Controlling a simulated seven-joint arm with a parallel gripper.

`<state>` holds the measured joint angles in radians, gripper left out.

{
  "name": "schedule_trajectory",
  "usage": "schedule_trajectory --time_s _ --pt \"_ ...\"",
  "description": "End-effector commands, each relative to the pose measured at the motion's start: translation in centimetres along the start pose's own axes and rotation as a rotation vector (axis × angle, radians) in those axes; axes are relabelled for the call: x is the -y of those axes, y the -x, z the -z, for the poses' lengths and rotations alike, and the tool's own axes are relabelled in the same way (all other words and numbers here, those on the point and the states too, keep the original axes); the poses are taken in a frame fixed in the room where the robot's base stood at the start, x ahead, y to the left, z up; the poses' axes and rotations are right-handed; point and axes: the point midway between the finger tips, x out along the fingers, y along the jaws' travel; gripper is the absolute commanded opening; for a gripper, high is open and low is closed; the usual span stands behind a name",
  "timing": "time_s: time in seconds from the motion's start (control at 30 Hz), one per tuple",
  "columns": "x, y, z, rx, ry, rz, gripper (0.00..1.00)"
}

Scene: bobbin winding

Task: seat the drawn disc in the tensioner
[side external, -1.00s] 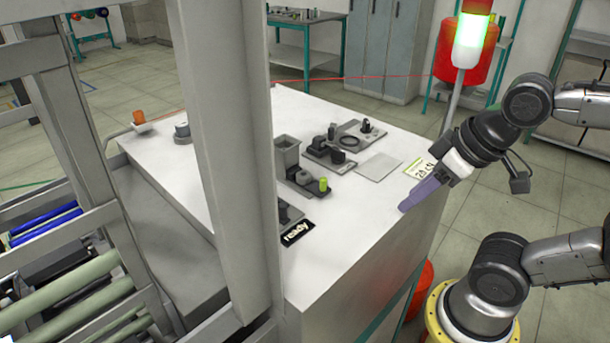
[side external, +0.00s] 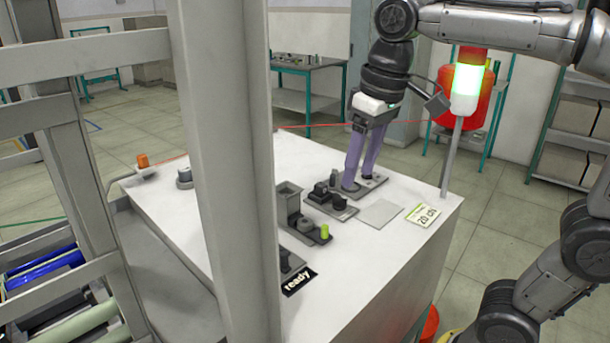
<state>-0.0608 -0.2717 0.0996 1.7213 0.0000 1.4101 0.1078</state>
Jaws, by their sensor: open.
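My gripper (side external: 360,183) points down with its two purple fingers apart. Its tips are at a grey plate (side external: 374,182) at the back of the white bench; whether they touch anything there is unclear. The dark ring on that plate is mostly hidden by the fingers. Left of it, a grey fixture (side external: 345,213) carries dark blocks and a round dark part (side external: 338,202), perhaps the tensioner. I cannot tell which piece is the drawn disc.
A pale square pad (side external: 380,213) and a "20 cN" card (side external: 422,215) lie on the bench (side external: 375,265). A lamp post (side external: 452,150) stands at the right corner. A thin red line crosses behind. A grey column (side external: 225,170) hides part of the bench.

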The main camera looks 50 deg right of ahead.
Motion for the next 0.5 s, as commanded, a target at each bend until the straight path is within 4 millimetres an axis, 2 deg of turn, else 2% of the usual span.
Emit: schedule_trajectory --time_s 0.03,0.1,0.23,0.33,0.5 --pt "0.6 -0.4 2.0 0.036 0.007 -0.002 0.57" --pt "1.2 -1.1 4.1 0.077 0.014 -0.005 0.57" --pt "2.2 -2.9 7.0 0.127 0.030 -0.010 0.57" --pt "2.8 -4.4 8.1 0.156 0.040 -0.012 0.57" --pt "3.0 -5.7 8.2 0.186 0.046 -0.016 0.57"
